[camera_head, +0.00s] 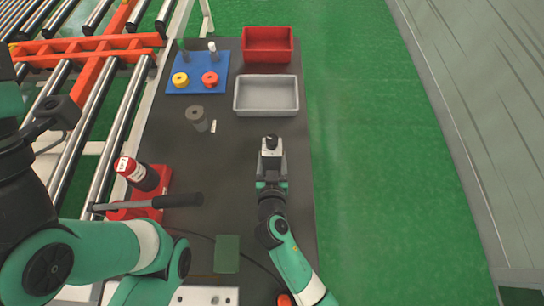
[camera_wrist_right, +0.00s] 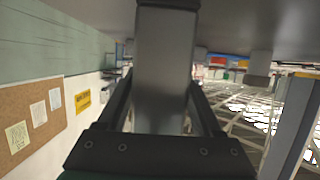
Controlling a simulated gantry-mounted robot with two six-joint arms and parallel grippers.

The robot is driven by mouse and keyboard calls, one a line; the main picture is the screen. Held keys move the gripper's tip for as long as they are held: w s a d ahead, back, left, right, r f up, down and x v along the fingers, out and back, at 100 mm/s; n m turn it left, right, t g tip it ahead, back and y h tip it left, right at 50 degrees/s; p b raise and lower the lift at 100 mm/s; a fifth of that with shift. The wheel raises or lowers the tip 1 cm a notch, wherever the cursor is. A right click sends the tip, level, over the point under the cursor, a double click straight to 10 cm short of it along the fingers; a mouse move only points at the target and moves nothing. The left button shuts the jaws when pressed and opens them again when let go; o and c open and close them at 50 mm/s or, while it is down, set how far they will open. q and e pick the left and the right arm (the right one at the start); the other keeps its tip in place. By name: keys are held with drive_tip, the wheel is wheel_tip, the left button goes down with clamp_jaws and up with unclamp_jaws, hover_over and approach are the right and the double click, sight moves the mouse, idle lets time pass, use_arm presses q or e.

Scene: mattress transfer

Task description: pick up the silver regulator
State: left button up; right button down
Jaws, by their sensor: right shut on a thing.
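My right gripper (camera_head: 271,158) is over the dark table, in front of the grey tray. It is shut on the silver regulator (camera_head: 270,143), a small grey piece with a dark top. In the right wrist view the grey body of the regulator (camera_wrist_right: 165,65) stands between the two dark fingers; its far part runs out of the picture. My left arm is at the left side of the head view, and its gripper does not show.
The empty grey tray (camera_head: 266,111) and the red bin (camera_head: 267,57) stand at the back right. A blue board (camera_head: 197,87) carries a yellow and a red spool. A grey cylinder (camera_head: 197,118), a red stand (camera_head: 128,213) and a dark-handled bar (camera_head: 178,201) lie left. The roller conveyor (camera_head: 106,118) is beyond.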

sight(272, 160)
drive_tip(key=shift+r, duration=0.2)
drive_tip(key=shift+r+p, duration=0.3)
drive_tip(key=shift+r, duration=0.2)
wheel_tip(272, 160, up, 2)
drive_tip(key=shift+r+p, duration=0.2)
drive_tip(key=shift+p, duration=0.4)
drive_tip(key=s+r+p, duration=0.1)
drive_tip(key=r, duration=0.1)
drive_tip(key=s+r+p, duration=0.1)
drive_tip(key=s, duration=0.1)
drive_tip(key=s+r+p, duration=0.1)
drive_tip(key=r, duration=0.1)
drive_tip(key=shift+s+a+r+p, duration=0.1)
drive_tip(key=shift+s+r+p, duration=0.15)
drive_tip(key=shift+r+p, duration=0.15)
drive_tip(key=p+v, duration=1)
drive_tip(key=p, duration=0.1)
drive_tip(key=shift+r, duration=0.1)
